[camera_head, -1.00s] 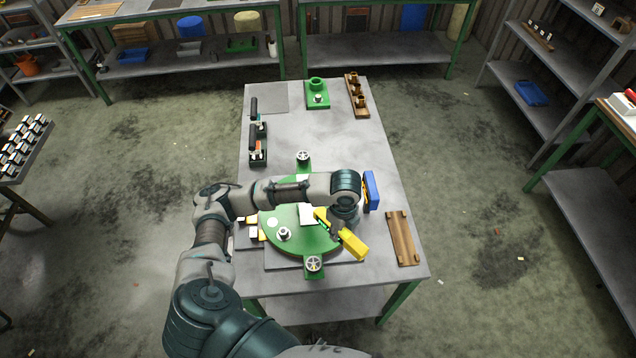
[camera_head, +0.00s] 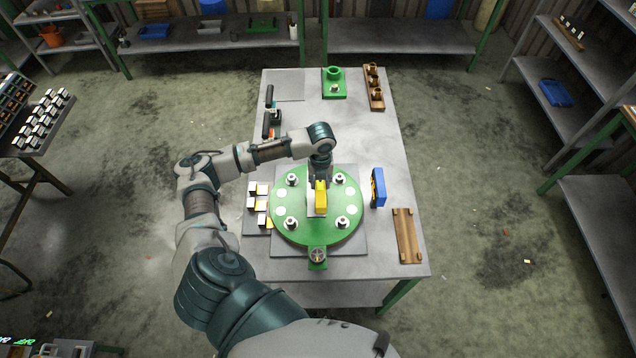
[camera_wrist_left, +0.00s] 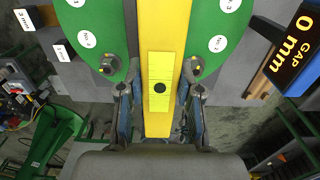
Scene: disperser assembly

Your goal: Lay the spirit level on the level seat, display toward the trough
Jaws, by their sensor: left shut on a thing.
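The yellow spirit level (camera_head: 321,198) is in my left gripper (camera_head: 320,182), above the middle of the round green plate (camera_head: 288,222). Its length runs roughly from the back of the table to the front. In the left wrist view the level (camera_wrist_left: 160,35) passes between the two fingers of the left gripper (camera_wrist_left: 159,108), which are shut on its sides. A pale patch beside and under the level (camera_head: 312,211) may be the level seat; the level mostly hides it. I cannot tell whether the level touches it. The display is not visible. My right gripper is not in view.
A blue gauge box (camera_head: 380,188) reads "0 mm GAP" in the wrist view (camera_wrist_left: 290,45). A wooden trough-like holder (camera_head: 408,236) lies at right. White blocks (camera_head: 257,203) stand at left. The table's back middle is clear.

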